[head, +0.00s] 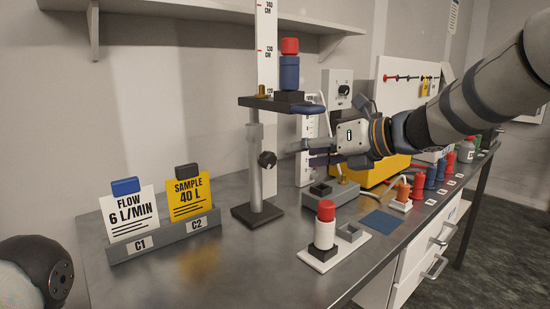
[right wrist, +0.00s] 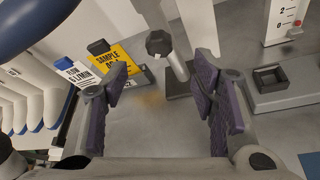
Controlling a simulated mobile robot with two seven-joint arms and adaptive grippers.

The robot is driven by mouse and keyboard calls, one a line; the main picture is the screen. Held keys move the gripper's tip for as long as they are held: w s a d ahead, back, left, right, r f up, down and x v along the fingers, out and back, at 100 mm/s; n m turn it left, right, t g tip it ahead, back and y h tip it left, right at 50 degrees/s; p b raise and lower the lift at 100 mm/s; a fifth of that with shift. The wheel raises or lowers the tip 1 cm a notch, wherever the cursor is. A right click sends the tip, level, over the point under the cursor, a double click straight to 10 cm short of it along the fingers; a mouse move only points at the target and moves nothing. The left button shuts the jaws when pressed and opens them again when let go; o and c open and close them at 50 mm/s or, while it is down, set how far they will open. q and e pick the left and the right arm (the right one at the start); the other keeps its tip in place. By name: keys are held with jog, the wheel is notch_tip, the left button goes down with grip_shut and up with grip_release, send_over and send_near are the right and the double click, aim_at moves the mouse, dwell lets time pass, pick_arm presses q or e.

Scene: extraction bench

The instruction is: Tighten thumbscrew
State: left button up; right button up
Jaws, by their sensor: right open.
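The thumbscrew is a dark lobed knob (head: 267,160) on the side of the upright grey stand (head: 254,185). It also shows in the right wrist view (right wrist: 159,43), at the top between the fingers and beyond their tips. My right gripper (head: 302,152) comes in from the right at about the knob's height. Its purple-padded fingers (right wrist: 163,90) are spread wide with nothing between them. A gap remains between the fingertips and the knob. My left gripper is not in view.
The stand's shelf (head: 262,104) carries a blue bottle with a red cap (head: 289,65), above my right gripper. A card rack (head: 165,240) stands on the left. A white tray with a red-capped vial (head: 325,225) sits in front. The bench between rack and stand is clear.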

aim_at(272, 160)
jog(key=x, duration=0.3)
jog(key=b+x, duration=0.1)
jog(key=x, duration=0.6)
jog(key=shift+s+f, duration=0.2)
jog(key=shift+f, duration=0.2)
jog(key=shift+w+a+r+b, duration=0.1)
jog(key=shift+w+a+b, duration=0.1)
jog(key=shift+a+b, duration=0.1)
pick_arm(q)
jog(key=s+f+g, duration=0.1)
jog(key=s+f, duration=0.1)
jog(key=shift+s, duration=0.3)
pick_arm(e)
jog(key=shift+r, duration=0.1)
jog(key=c, duration=1.2)
